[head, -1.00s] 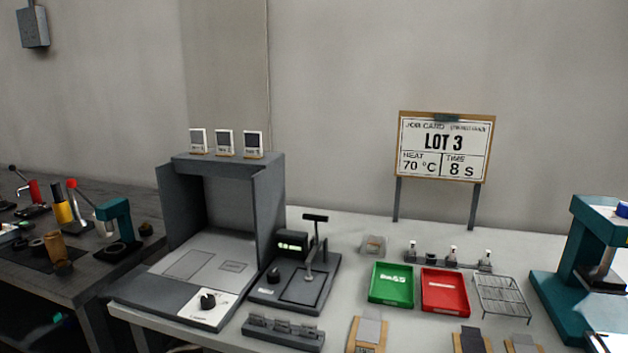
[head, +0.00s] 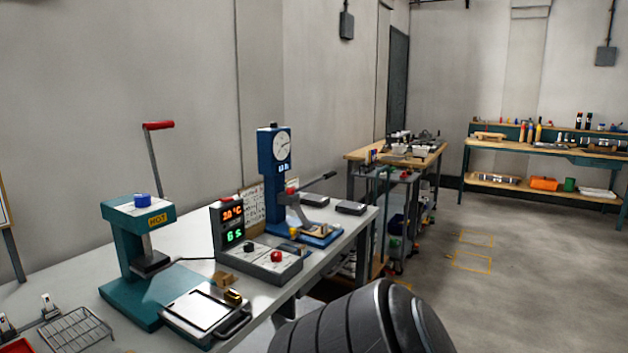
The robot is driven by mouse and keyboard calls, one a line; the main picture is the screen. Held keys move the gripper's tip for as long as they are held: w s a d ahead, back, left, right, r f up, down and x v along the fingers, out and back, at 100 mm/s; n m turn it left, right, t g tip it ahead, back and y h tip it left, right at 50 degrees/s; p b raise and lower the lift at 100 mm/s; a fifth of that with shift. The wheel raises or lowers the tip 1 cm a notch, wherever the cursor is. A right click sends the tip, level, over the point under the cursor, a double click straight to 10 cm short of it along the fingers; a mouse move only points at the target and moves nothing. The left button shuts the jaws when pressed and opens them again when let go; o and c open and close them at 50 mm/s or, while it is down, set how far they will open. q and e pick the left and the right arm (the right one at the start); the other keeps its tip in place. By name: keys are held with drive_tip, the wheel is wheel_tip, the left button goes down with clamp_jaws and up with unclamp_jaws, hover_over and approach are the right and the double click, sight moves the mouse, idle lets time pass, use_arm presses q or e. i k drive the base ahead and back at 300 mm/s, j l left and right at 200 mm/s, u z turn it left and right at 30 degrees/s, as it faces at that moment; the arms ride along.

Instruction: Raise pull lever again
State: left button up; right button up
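A blue stand with a round dial (head: 278,160) stands toward the far end of the bench. Its lever (head: 318,183) has a dark grip and slants up to the right. A teal hot press (head: 125,250) stands nearer, to the left. Its lever (head: 153,155) rises steeply to a red crossbar grip. I cannot tell from the view which lever is the named pull lever. A dark ribbed arm part of mine fills the bottom middle. Neither gripper shows.
A control box (head: 257,255) with red and green digits stands between the press and the blue stand. A handled plate (head: 207,312) lies in front of the press. A wire rack (head: 75,332) is at lower left. Open floor (head: 500,290) lies to the right.

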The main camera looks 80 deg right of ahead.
sight(327, 175)
drive_tip(key=z, duration=2.7)
drive_tip(key=i+l+z, duration=0.35)
drive_tip(key=i+z, duration=0.15)
drive_tip(key=i, duration=0.2)
drive_tip(key=i+l+z, duration=0.25)
drive_tip(key=i, duration=0.35)
drive_tip(key=i+j+z, duration=0.1)
drive_tip(key=i+z, duration=0.15)
drive_tip(key=i, duration=0.4)
drive_tip(key=i+l+u, duration=0.2)
drive_tip(key=i, duration=0.45)
drive_tip(key=i+u, duration=0.15)
drive_tip(key=i, duration=0.5)
drive_tip(key=i+u, duration=0.25)
drive_tip(key=u, duration=0.15)
drive_tip(key=i+l+u, duration=0.15)
drive_tip(key=u, duration=0.25)
drive_tip(key=i+l+u, duration=0.2)
drive_tip(key=u, duration=0.15)
drive_tip(key=i+l+u, duration=0.1)
drive_tip(key=u, duration=0.3)
drive_tip(key=i+l+u, duration=0.15)
drive_tip(key=u, duration=0.3)
drive_tip(key=i+l+u, duration=0.15)
drive_tip(key=u, duration=0.25)
